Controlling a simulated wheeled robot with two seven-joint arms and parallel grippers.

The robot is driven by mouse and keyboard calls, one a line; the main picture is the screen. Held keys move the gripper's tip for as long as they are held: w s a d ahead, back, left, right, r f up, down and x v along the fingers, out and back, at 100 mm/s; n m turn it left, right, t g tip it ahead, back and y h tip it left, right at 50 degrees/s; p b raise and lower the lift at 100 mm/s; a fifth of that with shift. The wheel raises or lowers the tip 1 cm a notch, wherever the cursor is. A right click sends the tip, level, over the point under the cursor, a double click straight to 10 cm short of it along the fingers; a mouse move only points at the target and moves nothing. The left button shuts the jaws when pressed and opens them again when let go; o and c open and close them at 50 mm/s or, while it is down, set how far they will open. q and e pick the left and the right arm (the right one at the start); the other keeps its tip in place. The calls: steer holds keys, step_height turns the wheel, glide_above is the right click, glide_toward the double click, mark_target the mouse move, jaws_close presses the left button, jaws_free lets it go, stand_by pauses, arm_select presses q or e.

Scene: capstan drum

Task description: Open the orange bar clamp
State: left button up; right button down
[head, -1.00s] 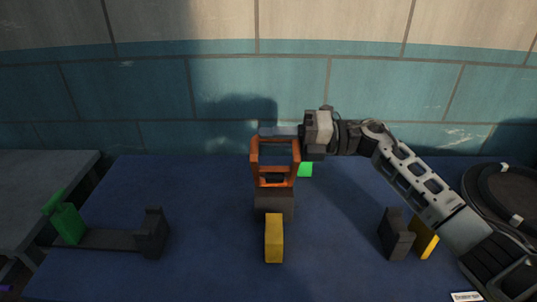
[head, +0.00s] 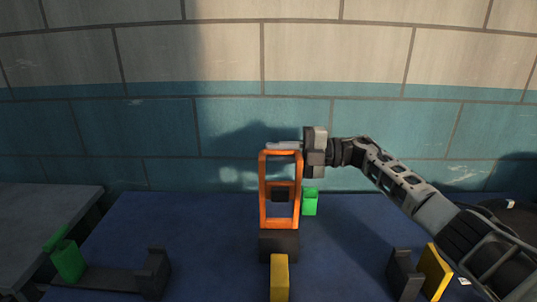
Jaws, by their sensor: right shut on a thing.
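The orange bar clamp (head: 264,190) is an upright rectangular frame at the middle of the table, rising from a dark block (head: 279,245). A small black block shows through its opening. My right gripper (head: 285,146) reaches in from the right, with its fingers at the frame's top bar, and is shut on that bar. The far side of the grip is hidden. My left gripper is not in view.
A yellow block (head: 279,275) stands in front of the clamp, and a green block (head: 310,202) is behind it to the right. Dark brackets with green (head: 68,260) and yellow (head: 436,270) parts stand at left and right. A tiled wall (head: 160,125) rises behind.

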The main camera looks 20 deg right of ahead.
steer(key=shift+r, duration=0.15)
steer(key=c, duration=1.4)
jaws_free()
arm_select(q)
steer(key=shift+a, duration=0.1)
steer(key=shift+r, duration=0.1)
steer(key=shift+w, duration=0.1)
arm_select(e)
steer(key=shift+s+d, duration=0.1)
